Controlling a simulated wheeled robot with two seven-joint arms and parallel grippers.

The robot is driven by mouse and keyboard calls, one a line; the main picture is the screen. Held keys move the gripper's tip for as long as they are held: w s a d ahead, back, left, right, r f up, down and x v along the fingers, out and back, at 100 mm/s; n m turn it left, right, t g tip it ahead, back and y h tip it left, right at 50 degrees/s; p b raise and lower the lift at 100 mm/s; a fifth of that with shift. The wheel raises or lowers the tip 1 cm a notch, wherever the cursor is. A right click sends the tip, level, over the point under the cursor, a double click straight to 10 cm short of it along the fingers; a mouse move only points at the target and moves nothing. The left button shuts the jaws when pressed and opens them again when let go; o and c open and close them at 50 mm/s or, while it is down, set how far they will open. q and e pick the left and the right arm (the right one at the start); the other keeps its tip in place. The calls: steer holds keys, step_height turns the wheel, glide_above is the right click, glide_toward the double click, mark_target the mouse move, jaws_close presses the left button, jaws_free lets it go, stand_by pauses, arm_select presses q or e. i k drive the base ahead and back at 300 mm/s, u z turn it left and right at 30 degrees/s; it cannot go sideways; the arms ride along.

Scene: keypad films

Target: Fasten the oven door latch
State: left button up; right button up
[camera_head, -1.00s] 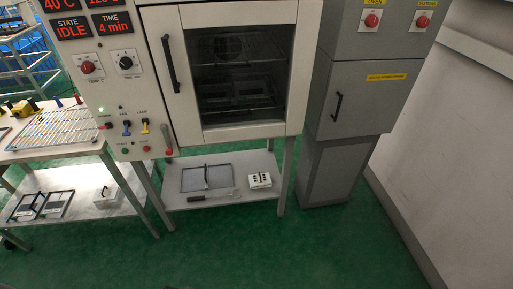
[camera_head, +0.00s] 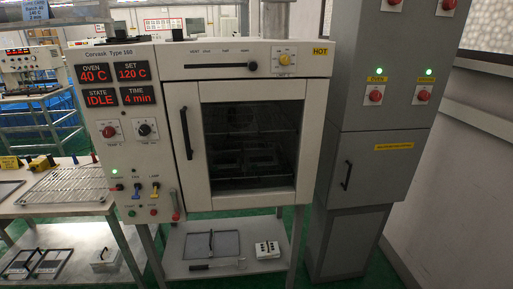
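The oven (camera_head: 118,57) stands in the middle, with a control panel at its left and top. Its door (camera_head: 194,190) has a dark window and a black vertical handle (camera_head: 186,133) at its left side, and looks closed. A small upright lever with a red part (camera_head: 175,206) sits by the door's lower left corner. It may be the latch; I cannot tell whether it is fastened. Neither of my grippers is in view.
A grey cabinet (camera_head: 375,205) stands close at the oven's right. A lower shelf (camera_head: 215,270) under the oven holds a framed tray and a small white block. A side table with a wire rack (camera_head: 68,186) is at left. Displays read 40 C, 120 C, IDLE, 4 min.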

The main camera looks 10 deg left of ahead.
mark_target(172, 191)
steer(key=u, duration=0.95)
